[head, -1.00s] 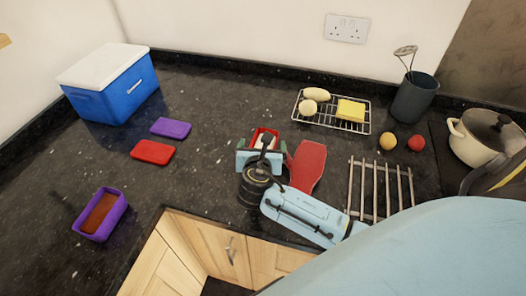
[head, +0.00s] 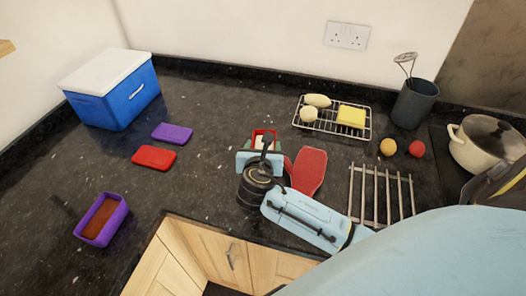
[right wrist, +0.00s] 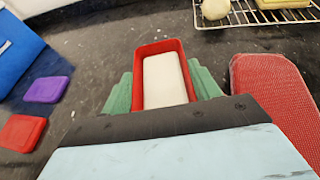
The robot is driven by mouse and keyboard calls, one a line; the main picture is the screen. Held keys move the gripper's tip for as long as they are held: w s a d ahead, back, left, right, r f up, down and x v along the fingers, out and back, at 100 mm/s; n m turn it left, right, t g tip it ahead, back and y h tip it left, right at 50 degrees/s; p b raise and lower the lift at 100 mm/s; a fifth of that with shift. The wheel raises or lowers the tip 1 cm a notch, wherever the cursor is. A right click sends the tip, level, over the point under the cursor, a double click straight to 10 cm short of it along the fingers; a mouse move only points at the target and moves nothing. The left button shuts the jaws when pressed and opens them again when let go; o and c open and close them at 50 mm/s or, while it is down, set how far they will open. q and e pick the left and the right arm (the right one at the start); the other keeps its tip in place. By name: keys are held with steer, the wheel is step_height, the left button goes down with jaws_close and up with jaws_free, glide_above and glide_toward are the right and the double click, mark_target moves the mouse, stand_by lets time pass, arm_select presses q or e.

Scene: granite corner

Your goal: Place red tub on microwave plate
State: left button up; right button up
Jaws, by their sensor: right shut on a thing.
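The red tub (head: 264,133) is held in my right gripper (head: 260,161), just above or on the dark counter; I cannot tell which. In the right wrist view the red tub (right wrist: 147,48) is an open rectangular box with a white block inside. The green fingers of the right gripper (right wrist: 163,92) are closed on its two sides. The tub's near end is hidden behind the gripper. No microwave plate shows in either view. My left gripper is not in view.
A red textured mitt-like thing (head: 309,168) lies just right of the gripper. A metal rack (head: 380,195) is further right. A wire rack with food (head: 318,127) stands behind. Red (head: 154,158) and purple (head: 172,133) lids and a purple tub (head: 120,211) lie left.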

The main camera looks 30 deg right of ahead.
step_height(320, 180, up, 8)
steer(key=p, duration=0.1)
steer(key=s+a+f+n+t+y+b, duration=0.1)
steer(key=s+a+n+t+y+b, duration=0.2)
steer(key=s+a+n+y+b, duration=0.2)
steer(key=a+n+y+b, duration=0.2)
steer(key=a+y, duration=0.1)
steer(key=a, duration=0.1)
steer(key=shift+s+a+f+n+y+b, duration=0.2)
steer(key=shift+a+f+n+y+b, duration=0.05)
steer(key=shift+f+n+y+b, duration=0.1)
steer(key=shift+f, duration=0.1)
stand_by(0.4)
steer(key=w+d+r+m+g+h+p, duration=0.1)
steer(key=w+d+m+h+p, duration=0.2)
steer(key=d+p, duration=0.15)
steer(key=w+d+r+m+h+p, duration=0.1)
steer(key=w+d+m+h+p, duration=0.15)
steer(key=d, duration=0.25)
steer(key=shift+g+h, duration=0.3)
steer(key=shift+h, duration=0.2)
steer(key=f+b, duration=0.1)
steer(key=f, duration=0.4)
steer(key=f+b, duration=0.1)
steer(key=f, duration=0.3)
steer(key=shift+s+d+f, duration=0.1)
steer(key=shift+s+f, duration=0.1)
steer(key=shift+f, duration=0.15)
